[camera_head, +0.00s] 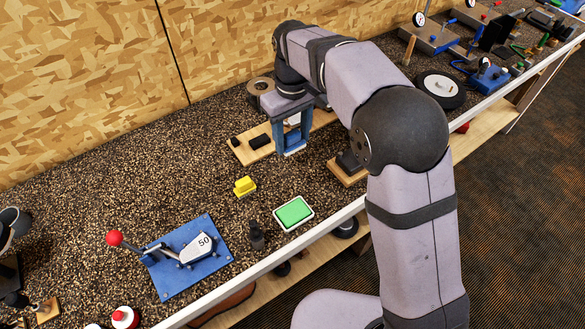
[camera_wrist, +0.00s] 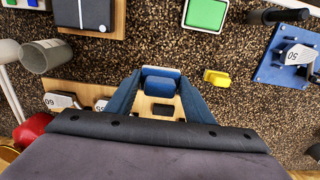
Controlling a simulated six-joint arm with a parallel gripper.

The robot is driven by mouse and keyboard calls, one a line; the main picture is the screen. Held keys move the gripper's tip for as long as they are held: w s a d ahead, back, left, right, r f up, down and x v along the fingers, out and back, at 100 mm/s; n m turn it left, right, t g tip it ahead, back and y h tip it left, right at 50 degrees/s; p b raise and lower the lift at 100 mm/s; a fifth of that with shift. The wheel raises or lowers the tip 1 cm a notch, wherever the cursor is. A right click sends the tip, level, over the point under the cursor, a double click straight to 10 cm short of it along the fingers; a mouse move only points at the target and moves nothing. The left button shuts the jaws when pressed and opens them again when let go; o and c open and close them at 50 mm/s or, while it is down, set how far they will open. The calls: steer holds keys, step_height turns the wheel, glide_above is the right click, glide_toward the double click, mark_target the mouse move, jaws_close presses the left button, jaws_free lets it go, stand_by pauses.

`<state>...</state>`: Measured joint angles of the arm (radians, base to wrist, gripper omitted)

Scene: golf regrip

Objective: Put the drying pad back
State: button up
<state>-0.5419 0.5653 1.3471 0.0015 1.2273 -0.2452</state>
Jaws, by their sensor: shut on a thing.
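My gripper (camera_wrist: 160,76) points down and is shut on a small blue pad (camera_wrist: 160,84) with a pale edge, which I take to be the drying pad. In the head view my gripper's blue fingers (camera_head: 292,147) are above the bench, at the near edge of a wooden board (camera_head: 242,153). A black block (camera_head: 260,141) and a smaller dark piece (camera_head: 234,142) sit on that board. In the wrist view a dark block (camera_wrist: 163,109) shows on the wood beyond the pad. I cannot tell the pad's exact height.
A green pad in a white tray (camera_head: 293,213) lies near the front edge. A yellow block (camera_head: 244,186) and a blue-based device with a red-knobbed lever (camera_head: 185,255) are to the left. A grey cup (camera_wrist: 42,56) stands beside the board. The speckled bench between is mostly clear.

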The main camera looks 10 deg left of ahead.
mark_target(293, 171)
steer(key=shift+f+p, duration=1.4)
steer(key=shift+f, duration=3.5)
steer(key=shift+f, duration=0.15)
steer(key=o, duration=1)
steer(key=shift+o, duration=0.2)
step_height(293, 171, up, 12)
steer(key=b, duration=0.2)
steer(key=shift+r+b, duration=0.2)
steer(key=shift+b, duration=0.15)
steer(key=shift+d, duration=0.15)
